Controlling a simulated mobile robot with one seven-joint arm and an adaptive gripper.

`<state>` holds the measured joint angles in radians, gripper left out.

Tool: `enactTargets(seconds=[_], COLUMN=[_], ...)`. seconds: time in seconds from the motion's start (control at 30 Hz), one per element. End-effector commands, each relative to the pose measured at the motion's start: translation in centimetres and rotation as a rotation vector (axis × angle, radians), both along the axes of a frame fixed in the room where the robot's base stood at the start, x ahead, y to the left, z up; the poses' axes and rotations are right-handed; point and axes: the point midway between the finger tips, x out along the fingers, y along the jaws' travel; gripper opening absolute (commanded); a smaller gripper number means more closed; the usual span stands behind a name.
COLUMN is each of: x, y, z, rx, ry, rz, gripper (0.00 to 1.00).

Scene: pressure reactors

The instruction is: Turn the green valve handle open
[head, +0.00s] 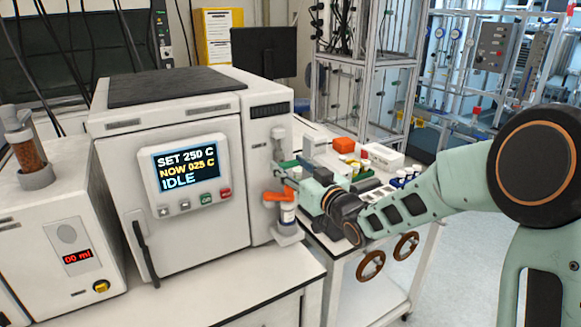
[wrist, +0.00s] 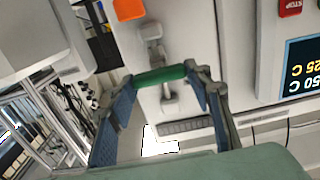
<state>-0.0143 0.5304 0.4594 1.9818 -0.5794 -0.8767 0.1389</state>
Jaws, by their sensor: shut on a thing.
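The green valve handle (wrist: 160,76) lies crosswise between my two fingertips in the wrist view, in front of a grey valve fitting on a white panel. My gripper (wrist: 163,77) is shut on the handle, with one finger at each end of it. In the head view my gripper (head: 289,170) reaches in from the right to the narrow column beside the large white reactor. There the handle (head: 289,163) shows only as a small green strip, partly hidden by the fingers.
An orange handle (head: 278,196) sits just below my gripper, on a fitting over a small bottle (head: 288,213). The white reactor (head: 185,165) with its lit display (head: 186,167) stands to the left. A cart with bottles and an orange box (head: 344,146) stands behind my forearm.

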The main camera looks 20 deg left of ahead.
Motion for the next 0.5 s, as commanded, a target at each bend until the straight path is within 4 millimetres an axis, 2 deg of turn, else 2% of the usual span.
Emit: enactTargets(seconds=[0.27,0.5], x=[-0.05,-0.13], y=[0.01,0.11], z=[-0.51,-0.8], rx=[-0.069,-0.195], ry=[-0.084,-0.235], rz=[0.0,0.0], gripper=[0.22,0.22])
